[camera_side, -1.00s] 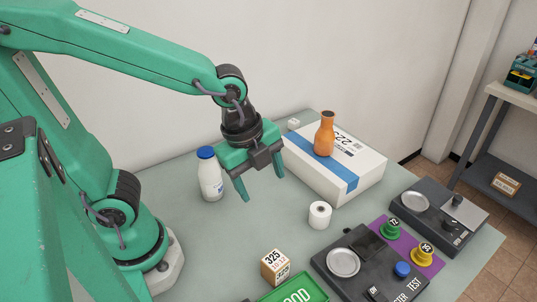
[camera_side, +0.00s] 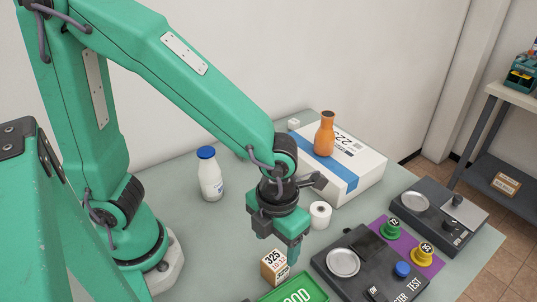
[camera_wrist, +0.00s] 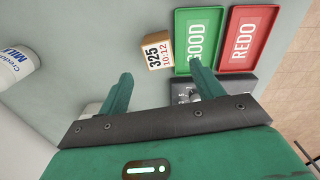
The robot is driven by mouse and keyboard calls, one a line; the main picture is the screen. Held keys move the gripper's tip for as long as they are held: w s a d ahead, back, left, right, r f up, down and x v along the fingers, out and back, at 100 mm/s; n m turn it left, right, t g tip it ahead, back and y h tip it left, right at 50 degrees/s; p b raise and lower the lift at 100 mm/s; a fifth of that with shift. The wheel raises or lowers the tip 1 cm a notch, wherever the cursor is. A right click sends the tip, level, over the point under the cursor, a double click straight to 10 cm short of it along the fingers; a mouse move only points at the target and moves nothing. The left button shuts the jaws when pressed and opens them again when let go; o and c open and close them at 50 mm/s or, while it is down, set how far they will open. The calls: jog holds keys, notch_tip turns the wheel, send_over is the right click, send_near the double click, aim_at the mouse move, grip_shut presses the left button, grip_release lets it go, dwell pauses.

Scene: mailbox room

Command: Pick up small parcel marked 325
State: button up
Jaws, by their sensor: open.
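The small parcel marked 325 (camera_side: 274,267) is a tan box with a white label, standing on the table behind the green tray. In the wrist view the parcel (camera_wrist: 157,50) lies ahead of the fingertips, between their lines, with its 325 and 10:12 label showing. My gripper (camera_side: 279,247) points down, just above and behind the parcel in the side view. In the wrist view my gripper (camera_wrist: 160,72) has its two green fingers apart with nothing between them.
A green GOOD tray (camera_wrist: 199,40) is right beside the parcel, with a red REDO tray (camera_wrist: 243,40) beyond. A dark tester (camera_side: 365,265), a white roll (camera_side: 320,214), a milk bottle (camera_side: 210,175) and a large white box (camera_side: 340,185) bearing an orange bottle (camera_side: 325,135) stand around.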

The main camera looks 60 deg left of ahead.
aim_at(275, 260)
jog(key=shift+f, duration=0.1)
jog(key=shift+f, duration=1.2)
jog(key=shift+a+f, duration=0.1)
jog(key=shift+f, duration=2.5)
jog(key=c, duration=1.1)
